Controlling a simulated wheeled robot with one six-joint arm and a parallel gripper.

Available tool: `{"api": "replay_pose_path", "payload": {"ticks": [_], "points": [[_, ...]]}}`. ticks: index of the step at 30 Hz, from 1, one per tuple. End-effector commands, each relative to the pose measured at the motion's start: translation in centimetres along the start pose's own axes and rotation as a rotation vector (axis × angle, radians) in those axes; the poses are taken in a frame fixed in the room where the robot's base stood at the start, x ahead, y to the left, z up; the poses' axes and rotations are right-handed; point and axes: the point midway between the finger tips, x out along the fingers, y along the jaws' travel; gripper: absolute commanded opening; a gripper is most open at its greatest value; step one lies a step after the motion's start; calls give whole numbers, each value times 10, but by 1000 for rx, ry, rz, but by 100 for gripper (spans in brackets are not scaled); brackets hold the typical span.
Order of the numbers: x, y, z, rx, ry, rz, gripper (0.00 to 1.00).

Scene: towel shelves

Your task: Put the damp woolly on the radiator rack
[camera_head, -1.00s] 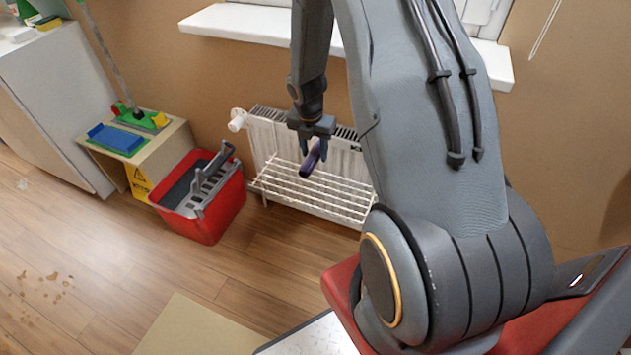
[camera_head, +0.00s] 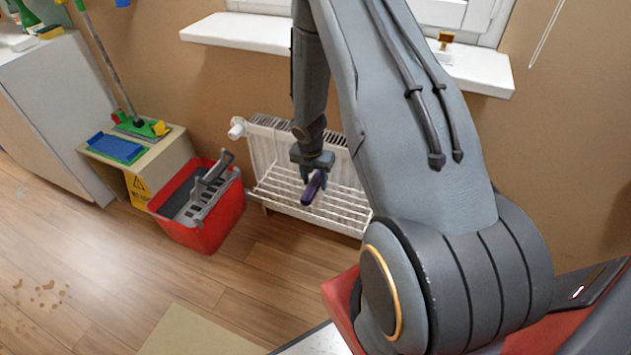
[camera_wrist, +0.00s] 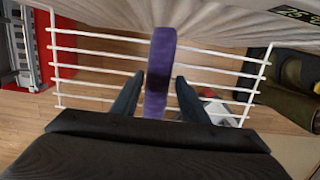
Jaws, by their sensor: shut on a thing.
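A dark purple folded cloth, the woolly (camera_head: 313,190), hangs from my gripper (camera_head: 313,174) in the head view. In the wrist view the purple woolly (camera_wrist: 159,70) stands upright as a narrow strip between the two fingers of my gripper (camera_wrist: 158,92). My gripper is shut on it. The white wire radiator rack (camera_head: 345,207) juts out from the front of the white radiator (camera_head: 268,142). The woolly is over the rack in both views; I cannot tell whether it touches the bars. The rack's bars (camera_wrist: 95,52) show on both sides of the woolly in the wrist view.
A red mop bucket (camera_head: 212,226) with a grey wringer stands left of the radiator. A low wooden box (camera_head: 165,160) holds a blue pad and a green mop head. A white windowsill (camera_head: 245,28) runs above the radiator. The rack's visible bars are bare.

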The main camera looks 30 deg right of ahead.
Motion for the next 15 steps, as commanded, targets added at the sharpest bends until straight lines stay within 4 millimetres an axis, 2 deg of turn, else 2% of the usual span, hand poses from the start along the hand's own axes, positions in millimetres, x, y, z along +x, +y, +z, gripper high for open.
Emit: {"api": "replay_pose_path", "payload": {"ticks": [5,6,9,15], "points": [[4,0,-1,-1,0,0,16],[4,0,-1,-1,0,0,44],[4,0,-1,-1,0,0,59],[4,0,-1,-1,0,0,59]]}}
